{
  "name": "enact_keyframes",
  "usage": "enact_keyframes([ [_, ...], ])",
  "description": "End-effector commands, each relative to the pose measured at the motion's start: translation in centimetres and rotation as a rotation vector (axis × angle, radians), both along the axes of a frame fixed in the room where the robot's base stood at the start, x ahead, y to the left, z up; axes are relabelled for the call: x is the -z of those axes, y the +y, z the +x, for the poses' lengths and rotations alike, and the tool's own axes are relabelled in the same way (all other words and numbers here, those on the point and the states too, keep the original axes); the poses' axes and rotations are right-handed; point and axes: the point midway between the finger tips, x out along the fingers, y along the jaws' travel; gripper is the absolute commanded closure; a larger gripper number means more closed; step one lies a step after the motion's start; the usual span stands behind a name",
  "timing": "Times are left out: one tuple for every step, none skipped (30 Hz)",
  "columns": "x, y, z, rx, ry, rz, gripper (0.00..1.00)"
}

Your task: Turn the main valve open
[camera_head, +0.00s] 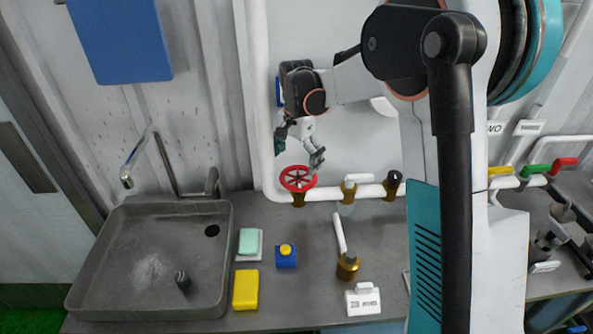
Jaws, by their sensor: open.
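A red round valve wheel (298,179) sits on a brass fitting on the white pipe along the back of the counter. My gripper (300,158) is just above and behind the wheel, with its fingers spread open and nothing between them. Whether a finger touches the wheel's rim I cannot tell. To the right on the same pipe are a brass valve with a pale handle (349,188) and a brass fitting with a dark top (392,186). No label naming the main valve is readable.
A grey sink (215,290) with a faucet (140,160) is at left. On the counter are a green soap (249,241), yellow sponge (246,290), blue box with yellow button (286,256), brass piece with white handle (347,265) and white sign (363,301). My arm hides the counter's right part.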

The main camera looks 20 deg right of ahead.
Motion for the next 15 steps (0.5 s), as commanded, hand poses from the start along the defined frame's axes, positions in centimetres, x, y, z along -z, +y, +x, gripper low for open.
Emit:
enact_keyframes([
  [-1.2, 0.0, -0.1, 0.000, 0.000, 0.000, 0.00],
  [-1.8, 0.0, -0.1, 0.000, 0.000, 0.000, 0.00],
  [-2.6, 0.0, 0.0, 0.000, 0.000, 0.000, 0.00],
  [-3.1, 0.0, -0.1, 0.000, 0.000, 0.000, 0.00],
  [-3.7, 0.0, -0.1, -0.001, 0.000, 0.000, 0.00],
  [-4.3, 0.0, -0.1, -0.001, 0.000, 0.000, 0.00],
  [-4.7, 0.0, -0.1, -0.001, 0.000, 0.000, 0.00],
  [-5.1, 0.0, 0.0, -0.001, 0.000, 0.000, 0.00],
  [-5.6, 0.0, 0.0, -0.001, 0.000, 0.000, 0.00],
  [-5.8, 0.0, 0.0, -0.001, 0.000, 0.000, 0.00],
  [-6.1, 0.0, -0.1, -0.001, 0.000, 0.000, 0.00],
  [-6.4, 0.0, -0.1, -0.001, 0.000, 0.000, 0.00],
  [-6.5, 0.0, -0.1, -0.001, 0.000, 0.000, 0.00],
  [-6.6, 0.0, -0.1, -0.001, 0.000, 0.000, 0.00],
  [-6.7, 0.0, -0.1, -0.001, 0.000, 0.000, 0.00],
])
